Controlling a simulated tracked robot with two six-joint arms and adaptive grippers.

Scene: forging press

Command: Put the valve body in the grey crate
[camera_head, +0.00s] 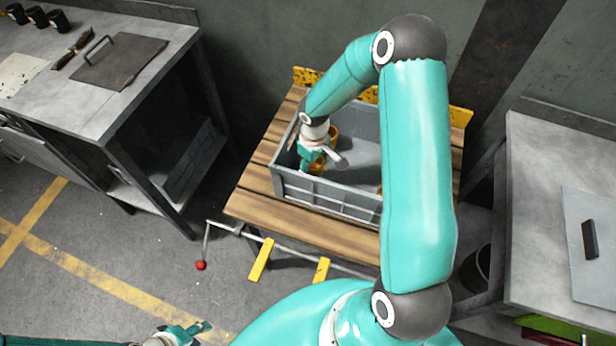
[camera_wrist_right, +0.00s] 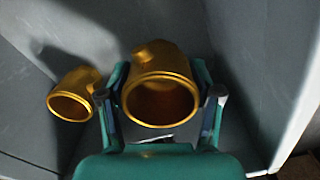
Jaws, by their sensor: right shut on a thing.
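The grey crate (camera_head: 335,205) stands on a slatted wooden table in the head view. My right gripper (camera_head: 316,158) reaches down into its left part. In the right wrist view my right gripper (camera_wrist_right: 162,92) is shut on a gold-coloured valve body (camera_wrist_right: 160,78), one finger on each side, with its round opening facing the camera. A second gold valve body (camera_wrist_right: 74,97) lies to the left on the crate's grey floor, apart from the held one. In the head view the gold parts are partly hidden by the gripper. My left gripper (camera_head: 192,331) is low at the bottom edge, with nothing visible in it.
A grey bench (camera_head: 150,60) with a handled plate, brush and dark cups stands at the left. Another grey bench (camera_head: 560,190) stands at the right. A lever with a red knob (camera_head: 201,265) juts out near the wooden table (camera_head: 300,228). The crate's right part looks mostly clear.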

